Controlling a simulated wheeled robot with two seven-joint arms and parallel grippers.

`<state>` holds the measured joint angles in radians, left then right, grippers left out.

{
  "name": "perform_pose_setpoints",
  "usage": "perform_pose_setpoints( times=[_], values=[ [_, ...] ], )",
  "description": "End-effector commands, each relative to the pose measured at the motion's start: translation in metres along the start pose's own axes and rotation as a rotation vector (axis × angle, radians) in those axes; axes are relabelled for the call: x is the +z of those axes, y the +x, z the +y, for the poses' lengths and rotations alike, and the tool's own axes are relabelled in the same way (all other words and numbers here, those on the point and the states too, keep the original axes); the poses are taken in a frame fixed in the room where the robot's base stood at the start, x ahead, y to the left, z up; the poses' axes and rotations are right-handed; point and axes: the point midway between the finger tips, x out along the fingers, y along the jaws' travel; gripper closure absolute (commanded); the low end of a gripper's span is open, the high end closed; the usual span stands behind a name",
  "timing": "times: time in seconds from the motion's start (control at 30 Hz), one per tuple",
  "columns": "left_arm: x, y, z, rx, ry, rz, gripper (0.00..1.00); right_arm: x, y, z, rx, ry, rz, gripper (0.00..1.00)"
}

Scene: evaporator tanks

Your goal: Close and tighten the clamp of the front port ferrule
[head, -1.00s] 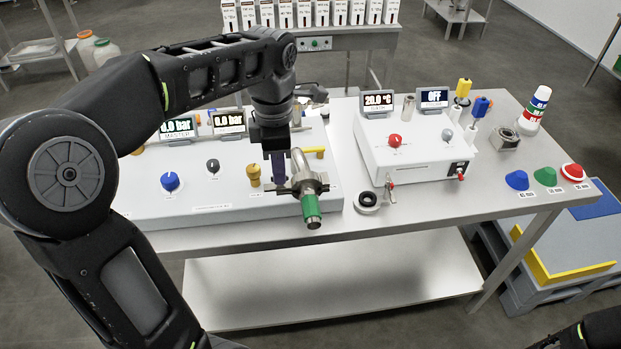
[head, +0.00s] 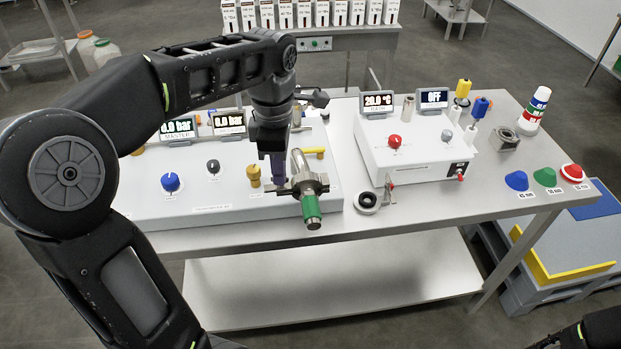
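The front port ferrule, a metal tube fitting with a green end (head: 311,209), sticks out from the front of the white console. A metal clamp (head: 300,185) sits around it, with a part standing out on each side; I cannot tell how far it is closed. My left gripper (head: 279,178) points down at the left side of the clamp, close to its left-hand part. Its fingers look close together, but their gap and any contact are too small to tell. Only a dark piece of my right arm (head: 590,332) shows at the lower right; its gripper is out of view.
The white console (head: 215,200) carries a blue knob (head: 170,182), a yellow knob (head: 253,175) and displays. A black-and-silver ring (head: 367,201) and a small metal clamp (head: 389,192) lie on the table to the right. A white heater box (head: 420,150) stands behind them.

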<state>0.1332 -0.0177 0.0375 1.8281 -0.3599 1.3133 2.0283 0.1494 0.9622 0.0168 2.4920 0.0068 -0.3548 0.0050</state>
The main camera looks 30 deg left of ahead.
Motion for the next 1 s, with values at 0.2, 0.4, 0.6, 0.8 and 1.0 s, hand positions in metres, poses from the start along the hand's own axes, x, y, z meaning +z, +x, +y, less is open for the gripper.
perform_pose_setpoints(
  times=[0.2,0.4,0.6,0.8,1.0],
  values=[
    [0.0001,-0.0003,0.0003,0.001,0.036,0.0,1.0,0.0,-0.0006,-0.0002,0.0,0.0,0.0,0.45],
    [0.0001,-0.0011,0.0002,0.001,0.109,0.0,1.0,0.0,-0.0024,-0.0009,0.0,0.0,0.0,0.45],
    [0.0001,-0.0004,0.0001,0.001,0.232,0.0,1.0,0.0,-0.0036,-0.0013,0.0,0.0,0.0,0.45],
    [0.0001,-0.0004,0.0002,0.001,0.234,0.0,1.0,0.0001,-0.0036,-0.0014,0.0,0.0,0.0,0.45],
    [0.0001,-0.001,0.0001,0.001,0.386,0.0,1.0,0.0001,-0.0066,-0.0025,0.0,0.0,0.0,0.45]
  ],
)
